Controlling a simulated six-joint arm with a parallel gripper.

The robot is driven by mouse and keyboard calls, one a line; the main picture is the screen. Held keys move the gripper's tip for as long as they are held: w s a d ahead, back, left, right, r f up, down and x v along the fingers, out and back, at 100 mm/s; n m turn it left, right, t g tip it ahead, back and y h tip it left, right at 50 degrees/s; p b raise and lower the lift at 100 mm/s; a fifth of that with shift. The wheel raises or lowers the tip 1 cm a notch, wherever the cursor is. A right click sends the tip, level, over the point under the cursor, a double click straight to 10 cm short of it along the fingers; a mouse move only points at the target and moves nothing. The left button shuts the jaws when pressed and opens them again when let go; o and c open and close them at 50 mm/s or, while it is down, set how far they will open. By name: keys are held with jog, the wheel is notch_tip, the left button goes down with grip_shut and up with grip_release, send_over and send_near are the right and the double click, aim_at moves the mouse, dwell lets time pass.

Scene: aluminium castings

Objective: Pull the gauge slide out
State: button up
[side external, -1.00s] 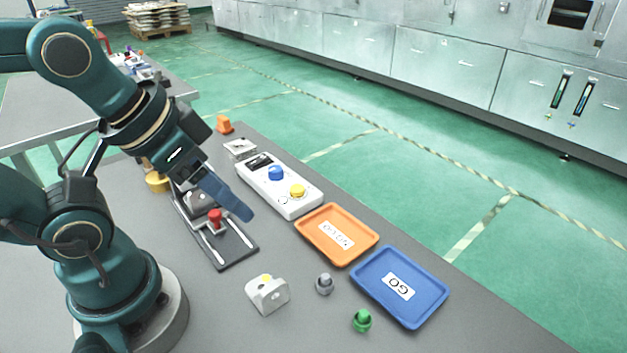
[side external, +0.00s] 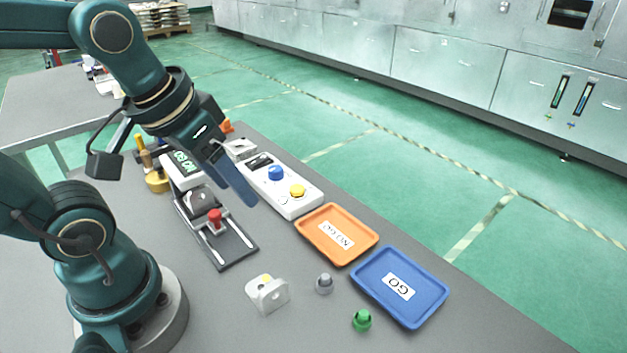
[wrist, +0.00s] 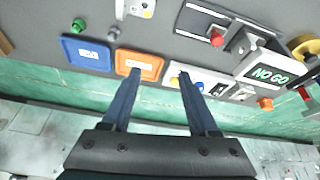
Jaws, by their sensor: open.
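The gauge (side external: 240,258) is a dark base plate with light rails. Its slide carries a red knob (side external: 215,216), standing close in front of the grey gauge body (side external: 200,198). In the wrist view the red knob (wrist: 217,39) is at upper right, beside the gauge's display (wrist: 271,74), which reads NO GO. My gripper (side external: 251,199) is open and empty, raised above the table near the gauge and the button box. In the wrist view the fingers of my gripper (wrist: 158,72) are apart with nothing between them, and the knob lies off to their right.
A white button box (side external: 282,202) with blue and yellow buttons lies right of the gauge. Beyond are an orange NO GO tray (side external: 312,235) and a blue GO tray (side external: 372,301). A pale casting (side external: 267,294), a grey knob (side external: 324,284) and a green one (side external: 362,320) stand in front.

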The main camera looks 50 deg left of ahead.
aim_at(213, 211)
jog(key=a+f+n+g, duration=0.1)
jog(key=a+f+n, duration=0.1)
jog(key=a, duration=0.1)
jog(key=a+f+n+g, duration=0.2)
jog(key=a, duration=0.2)
jog(key=a+f+n+g, duration=0.1)
jog(key=a+n, duration=0.1)
jog(key=a, duration=0.1)
jog(key=shift+w+a+f+n+g, duration=0.15)
jog(key=shift+w+f+n+g, duration=0.15)
jog(key=shift+f+n, duration=0.1)
jog(key=shift+s+a+f, duration=0.1)
jog(key=shift+s+f, duration=0.1)
jog(key=shift+f, duration=2.45)
grip_shut()
jog(key=shift+r, duration=0.1)
